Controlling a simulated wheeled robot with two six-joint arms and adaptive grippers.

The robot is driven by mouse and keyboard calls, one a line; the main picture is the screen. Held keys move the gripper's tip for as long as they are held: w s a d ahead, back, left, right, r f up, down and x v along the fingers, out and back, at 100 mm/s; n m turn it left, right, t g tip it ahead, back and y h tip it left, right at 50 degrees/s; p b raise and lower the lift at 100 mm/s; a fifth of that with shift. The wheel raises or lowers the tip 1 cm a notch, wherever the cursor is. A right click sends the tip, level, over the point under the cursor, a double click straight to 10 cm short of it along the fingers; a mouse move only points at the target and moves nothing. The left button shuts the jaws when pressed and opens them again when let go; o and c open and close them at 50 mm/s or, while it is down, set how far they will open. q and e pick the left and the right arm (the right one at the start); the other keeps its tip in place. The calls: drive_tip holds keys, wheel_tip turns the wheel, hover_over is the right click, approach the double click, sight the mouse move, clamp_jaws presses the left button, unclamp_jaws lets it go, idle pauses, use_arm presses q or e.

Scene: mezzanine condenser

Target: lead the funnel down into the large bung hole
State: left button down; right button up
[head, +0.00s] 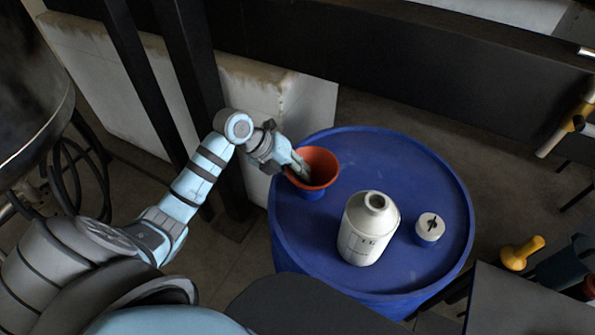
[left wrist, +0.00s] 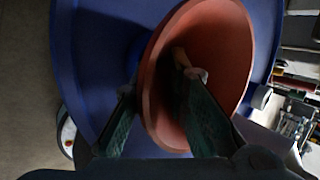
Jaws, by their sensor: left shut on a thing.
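The orange-red funnel (head: 322,162) is at the left part of the blue drum's top (head: 330,220), wide mouth up. My left gripper (head: 302,172) is shut on the funnel's wall near its rim, from the left. In the left wrist view, one finger is inside the funnel's cone (left wrist: 215,50) and the other outside it. A raised blue collar (head: 313,195) shows just below the funnel, at the large bung hole. The spout is hidden behind the cone and collar, so I cannot tell whether it is in the hole. My right gripper is not in view.
A white bottle (head: 362,235) with an open neck stands on the drum, right of the funnel. A white and blue cap (head: 430,228) is farther right. A pale block wall (head: 265,90) and dark posts (head: 190,70) are close behind my left arm.

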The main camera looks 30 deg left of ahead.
use_arm(q)
drive_tip(key=shift+s+f, duration=0.1)
drive_tip(key=shift+f, duration=0.05)
drive_tip(key=c, duration=1.5)
unclamp_jaws()
drive_tip(key=v, duration=1.2)
